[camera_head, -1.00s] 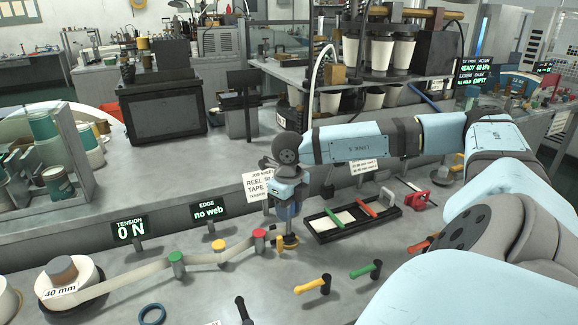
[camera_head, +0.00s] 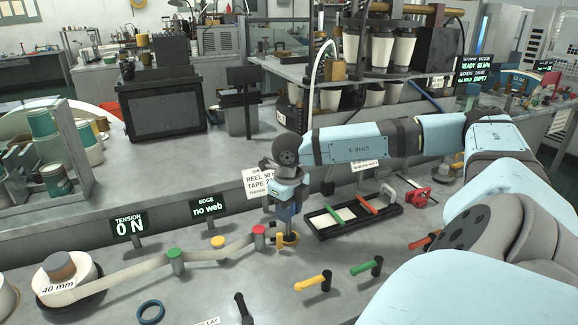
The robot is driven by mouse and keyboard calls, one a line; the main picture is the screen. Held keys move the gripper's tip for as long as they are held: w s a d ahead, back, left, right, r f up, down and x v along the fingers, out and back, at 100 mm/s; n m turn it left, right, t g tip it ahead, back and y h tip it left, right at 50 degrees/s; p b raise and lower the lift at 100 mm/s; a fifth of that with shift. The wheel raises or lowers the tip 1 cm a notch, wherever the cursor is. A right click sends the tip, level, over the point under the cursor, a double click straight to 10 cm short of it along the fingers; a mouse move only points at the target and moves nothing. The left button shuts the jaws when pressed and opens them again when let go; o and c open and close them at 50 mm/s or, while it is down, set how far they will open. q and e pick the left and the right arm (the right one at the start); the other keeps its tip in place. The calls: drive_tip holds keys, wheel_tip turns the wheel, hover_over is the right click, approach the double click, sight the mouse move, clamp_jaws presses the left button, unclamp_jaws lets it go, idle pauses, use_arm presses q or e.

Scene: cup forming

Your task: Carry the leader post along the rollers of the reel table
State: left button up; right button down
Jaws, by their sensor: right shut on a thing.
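My right gripper (camera_head: 288,225) points down and is shut at the right end of the pale web (camera_head: 125,270). The leader post (camera_head: 280,243) shows as a small yellow-orange upright at its fingers; the grip itself is partly hidden. The web runs from the reel marked 40 mm (camera_head: 62,272) past the green-topped roller (camera_head: 176,256) and the yellow-topped roller (camera_head: 218,242) to the red-topped roller (camera_head: 259,233). The red roller is just left of my gripper. My left gripper is not in view.
A black tray (camera_head: 322,235) with red and green bars lies right of my gripper. A blue ring (camera_head: 150,312) lies near the front edge. Displays read 0 N (camera_head: 129,227) and no web (camera_head: 208,207).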

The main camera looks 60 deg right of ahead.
drive_tip(key=shift+c, duration=1)
unclamp_jaws()
drive_tip(key=shift+r, duration=0.15)
drive_tip(key=shift+r+p, duration=0.6)
drive_tip(key=shift+r, duration=0.25)
drive_tip(key=shift+r+p, duration=1.65)
drive_tip(key=shift+r, duration=1.45)
drive_tip(key=shift+f, duration=0.1)
